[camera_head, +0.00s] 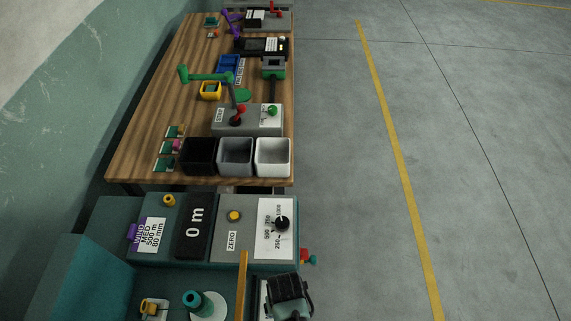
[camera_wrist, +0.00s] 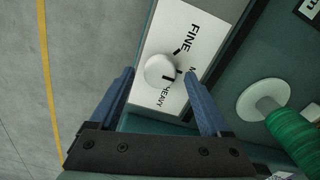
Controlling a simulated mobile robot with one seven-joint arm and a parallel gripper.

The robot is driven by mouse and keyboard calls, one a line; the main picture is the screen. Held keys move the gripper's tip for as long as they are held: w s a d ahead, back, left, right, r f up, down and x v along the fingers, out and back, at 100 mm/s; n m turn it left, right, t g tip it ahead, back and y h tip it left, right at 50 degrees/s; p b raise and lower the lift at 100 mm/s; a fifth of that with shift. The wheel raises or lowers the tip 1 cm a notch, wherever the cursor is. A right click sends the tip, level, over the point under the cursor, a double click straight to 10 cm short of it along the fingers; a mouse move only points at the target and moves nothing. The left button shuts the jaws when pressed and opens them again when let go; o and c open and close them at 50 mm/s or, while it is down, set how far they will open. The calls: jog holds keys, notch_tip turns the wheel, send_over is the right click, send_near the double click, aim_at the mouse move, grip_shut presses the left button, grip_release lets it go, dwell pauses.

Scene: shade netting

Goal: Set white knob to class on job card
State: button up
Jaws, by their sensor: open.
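The white knob (camera_wrist: 161,69) sits on a white label plate (camera_wrist: 185,32) in the wrist view. The plate reads FINE and HEAVY, with a middle word starting with M partly hidden by my finger. Short black marks show beside the knob; which one it points to is unclear. My gripper (camera_wrist: 159,75) is open, with one blue finger on each side of the knob and gaps showing; it holds nothing. In the head view, the job card (camera_head: 151,235) by a purple clip appears to read WIND, MED, 500 m, 80 mm.
A black knob (camera_head: 282,223) on a 250–1000 scale, a yellow ZERO button (camera_head: 235,216) and a 0 m display (camera_head: 195,229) are on the machine. A green spool (camera_wrist: 292,130) is right of my gripper. The wooden bench (camera_head: 150,120) behind holds bins and fixtures. Floor at right is clear.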

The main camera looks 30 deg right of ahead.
notch_tip(320, 180, up, 12)
dwell(0.4)
jog(key=shift+s+f, duration=0.1)
dwell(0.4)
